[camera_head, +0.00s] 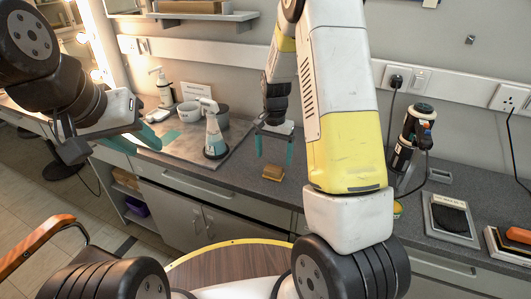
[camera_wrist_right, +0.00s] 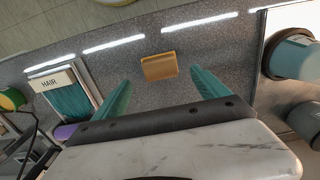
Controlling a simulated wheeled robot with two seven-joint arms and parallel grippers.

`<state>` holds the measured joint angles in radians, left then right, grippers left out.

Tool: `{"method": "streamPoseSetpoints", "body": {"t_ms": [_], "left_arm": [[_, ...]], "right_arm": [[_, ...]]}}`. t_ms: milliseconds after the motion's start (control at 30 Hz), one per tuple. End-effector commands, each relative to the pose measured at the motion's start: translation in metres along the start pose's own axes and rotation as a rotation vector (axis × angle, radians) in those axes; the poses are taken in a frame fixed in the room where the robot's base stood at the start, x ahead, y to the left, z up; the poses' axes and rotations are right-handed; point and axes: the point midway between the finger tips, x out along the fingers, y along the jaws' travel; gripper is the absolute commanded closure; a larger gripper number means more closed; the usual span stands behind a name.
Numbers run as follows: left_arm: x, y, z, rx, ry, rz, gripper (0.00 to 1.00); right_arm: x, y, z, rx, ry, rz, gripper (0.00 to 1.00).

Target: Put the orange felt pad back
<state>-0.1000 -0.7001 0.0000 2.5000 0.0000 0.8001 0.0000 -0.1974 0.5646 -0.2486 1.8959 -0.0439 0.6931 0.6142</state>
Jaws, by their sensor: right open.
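A small orange-tan block, which looks like the felt pad (camera_head: 273,172), lies on the grey speckled counter near its front edge. In the right wrist view the pad (camera_wrist_right: 159,67) lies ahead of the gap between the fingers. My right gripper (camera_head: 274,154) is open above the pad, its teal fingers pointing down on either side and nothing between them. The fingers also show in the right wrist view (camera_wrist_right: 161,78), apart from the pad. My left gripper (camera_head: 156,127) is open and empty at the left, over the counter's left end.
A tray labelled HAIR (camera_wrist_right: 52,84) shows in the right wrist view. At right are a black tool in a holder (camera_head: 410,140) and a tray with a dark pad (camera_head: 451,218).

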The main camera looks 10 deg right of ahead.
Motion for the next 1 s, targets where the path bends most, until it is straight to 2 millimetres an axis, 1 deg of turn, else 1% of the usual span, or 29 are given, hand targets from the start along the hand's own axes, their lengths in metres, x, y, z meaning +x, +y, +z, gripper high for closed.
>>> {"method": "streamPoseSetpoints", "body": {"t_ms": [33, 100, 200, 367, 433, 467, 533, 667, 700, 767, 800, 867, 900, 1000], "left_arm": [[0.0, 0.0, 0.0, 0.0, 0.0, 0.0, 0.64], [0.0, 0.0, 0.0, 0.0, 0.0, 0.0, 0.64], [0.0, 0.0, 0.0, 0.0, 0.0, 0.0, 0.64], [0.0, 0.0, 0.0, 0.0, 0.0, 0.0, 0.64], [0.0, 0.0, 0.0, 0.0, 0.0, 0.0, 0.64], [0.0, 0.0, 0.0, 0.0, 0.0, 0.0, 0.64], [0.0, 0.0, 0.0, 0.0, 0.0, 0.0, 0.64], [0.0, 0.0, 0.0, 0.0, 0.0, 0.0, 0.64], [0.0, 0.0, 0.0, 0.0, 0.0, 0.0, 0.64], [0.0, 0.0, 0.0, 0.0, 0.0, 0.0, 0.64], [0.0, 0.0, 0.0, 0.0, 0.0, 0.0, 0.64], [0.0, 0.0, 0.0, 0.0, 0.0, 0.0, 0.64], [0.0, 0.0, 0.0, 0.0, 0.0, 0.0, 0.64], [0.0, 0.0, 0.0, 0.0, 0.0, 0.0, 0.64]], "right_arm": [[-0.012, -0.001, -0.001, -0.001, 0.004, -0.003, 0.15], [-0.025, -0.001, 0.0, -0.001, 0.003, -0.002, 0.15], [-0.039, -0.001, -0.001, 0.0, 0.002, -0.001, 0.15], [-0.054, 0.0, 0.001, -0.003, 0.003, -0.004, 0.15], [-0.065, 0.002, 0.004, -0.014, 0.007, -0.02, 0.15], [-0.071, 0.004, 0.006, -0.022, 0.011, -0.03, 0.15], [-0.092, 0.008, 0.015, -0.051, 0.025, -0.066, 0.15], [-0.143, 0.023, 0.044, -0.143, 0.074, -0.155, 0.15], [-0.158, 0.029, 0.055, -0.176, 0.093, -0.181, 0.15], [-0.178, 0.038, 0.072, -0.227, 0.125, -0.216, 0.15], [-0.19, 0.045, 0.083, -0.261, 0.148, -0.237, 0.15], [-0.206, 0.055, 0.101, -0.312, 0.186, -0.267, 0.15], [-0.216, 0.062, 0.113, -0.346, 0.213, -0.284, 0.15], [-0.234, 0.079, 0.144, -0.432, 0.285, -0.317, 0.15]]}}
